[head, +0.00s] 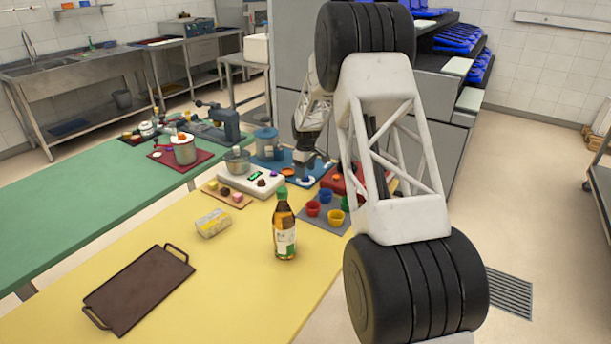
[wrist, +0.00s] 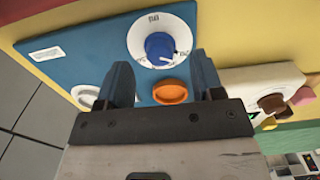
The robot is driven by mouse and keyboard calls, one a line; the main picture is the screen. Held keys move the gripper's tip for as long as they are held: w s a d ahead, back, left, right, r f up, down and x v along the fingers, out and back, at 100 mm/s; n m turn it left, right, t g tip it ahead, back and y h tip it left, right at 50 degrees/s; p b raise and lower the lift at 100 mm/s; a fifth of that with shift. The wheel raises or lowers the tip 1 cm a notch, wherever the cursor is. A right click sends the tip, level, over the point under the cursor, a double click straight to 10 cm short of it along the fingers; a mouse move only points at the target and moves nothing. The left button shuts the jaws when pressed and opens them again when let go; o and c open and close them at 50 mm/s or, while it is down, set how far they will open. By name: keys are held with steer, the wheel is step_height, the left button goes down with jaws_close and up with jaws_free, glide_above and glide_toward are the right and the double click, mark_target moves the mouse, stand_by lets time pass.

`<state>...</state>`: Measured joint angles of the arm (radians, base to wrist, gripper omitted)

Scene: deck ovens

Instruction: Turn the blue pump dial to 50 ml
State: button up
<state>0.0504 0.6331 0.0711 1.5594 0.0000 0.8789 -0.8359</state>
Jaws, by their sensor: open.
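The blue pump dial (wrist: 160,47) is a blue knob on a round white scale plate, set in a blue panel (wrist: 50,70) in the wrist view. A light mark shows near the knob's lower right edge. The scale's print is too small and turned to read surely. My gripper (wrist: 163,75) is open and empty; its two dark blue fingers stand apart below the dial in the picture, with an orange knob (wrist: 169,92) showing between them. In the head view my gripper (head: 306,158) hangs over the blue panel (head: 265,165), and the dial (head: 305,174) shows small beside it.
A white knob (wrist: 84,96) lies left of the fingers, partly hidden. A white box with knobs (head: 250,182) stands beside the panel.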

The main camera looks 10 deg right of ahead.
steer(key=shift+f, duration=1.3)
steer(key=shift+c, duration=0.4)
steer(key=c, duration=0.8)
